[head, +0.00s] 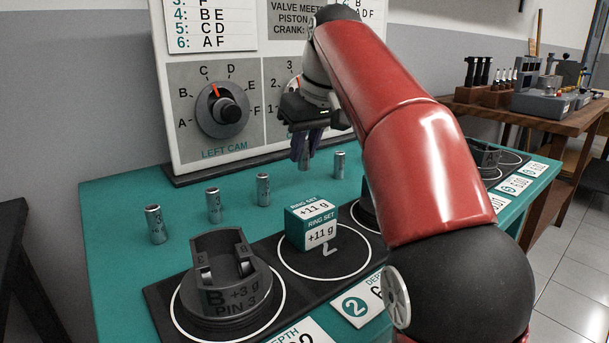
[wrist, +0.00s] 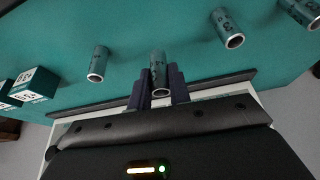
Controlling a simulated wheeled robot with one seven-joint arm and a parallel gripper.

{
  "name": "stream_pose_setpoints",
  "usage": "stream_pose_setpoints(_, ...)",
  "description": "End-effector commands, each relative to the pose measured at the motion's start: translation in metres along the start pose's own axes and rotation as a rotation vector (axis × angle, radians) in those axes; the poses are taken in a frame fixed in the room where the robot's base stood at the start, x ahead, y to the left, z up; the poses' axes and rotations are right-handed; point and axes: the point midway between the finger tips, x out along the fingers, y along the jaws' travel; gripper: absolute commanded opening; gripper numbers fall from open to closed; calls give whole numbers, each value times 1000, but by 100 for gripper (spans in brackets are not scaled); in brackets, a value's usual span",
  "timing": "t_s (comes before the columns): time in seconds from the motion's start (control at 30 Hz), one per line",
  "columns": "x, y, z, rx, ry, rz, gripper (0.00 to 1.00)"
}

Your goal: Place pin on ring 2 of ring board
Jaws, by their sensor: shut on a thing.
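My gripper (head: 308,143) is at the back of the teal table, in front of the panel. In the wrist view its dark fingers (wrist: 159,88) are shut on a small metal pin (wrist: 158,70), which stands upright between them. In the head view the fingers partly hide this pin (head: 304,163), and I cannot tell whether it still touches the table. The dark ring board (head: 288,268) runs along the front of the table. Ring 2 (head: 341,270) is a white circle with a teal-and-white ring set box (head: 311,226) standing inside it.
Other pins stand in the same row: three to the left (head: 214,205) and one to the right (head: 340,165). A dark piston (head: 225,280) marked B sits in the ring left of ring 2. My red arm hides part of the board's right side. The dial panel (head: 215,105) stands close behind.

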Motion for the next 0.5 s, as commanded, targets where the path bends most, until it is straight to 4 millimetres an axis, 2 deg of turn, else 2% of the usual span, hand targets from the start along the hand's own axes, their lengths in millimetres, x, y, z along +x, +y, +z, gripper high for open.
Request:
stream_pose_setpoints(0.2, 30, 0, 13, 0, -1, 0, 0)
stream_pose_setpoints(0.5, 35, 0, 15, 0, 2, 1, 0)
